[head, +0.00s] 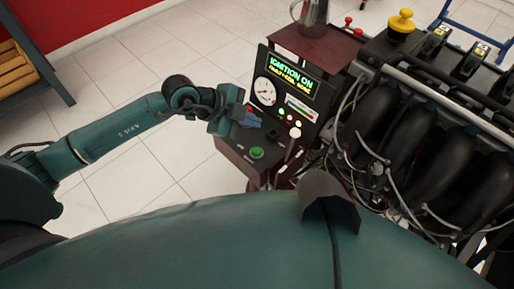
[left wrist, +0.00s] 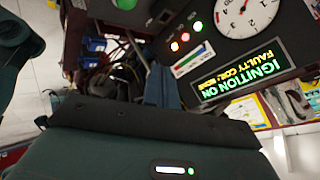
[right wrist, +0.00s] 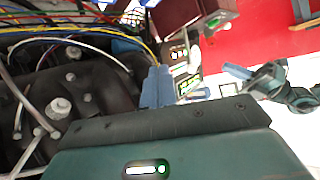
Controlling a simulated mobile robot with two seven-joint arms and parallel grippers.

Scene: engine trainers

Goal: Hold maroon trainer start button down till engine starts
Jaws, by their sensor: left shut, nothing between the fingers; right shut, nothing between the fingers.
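The maroon trainer (head: 232,152) has an upright panel and a lower ledge. A green button (head: 257,153) sits on the ledge; it also shows at the top edge of the left wrist view (left wrist: 125,3). The lit display (head: 292,74) reads "IGNITION ON", with a smaller fault-code line below. My left gripper (head: 254,119) is shut and empty, in front of the panel and apart from the green button. Its blue fingers show in the left wrist view (left wrist: 162,88). My right gripper (right wrist: 157,86) is shut and empty in the right wrist view, near the engine.
A round gauge (head: 264,91) and small lights are on the panel, beside a white-knobbed lever (head: 295,132). The engine (head: 400,125) with loose wires stands at the right. A metal jug (head: 313,14) stands on the trainer's top.

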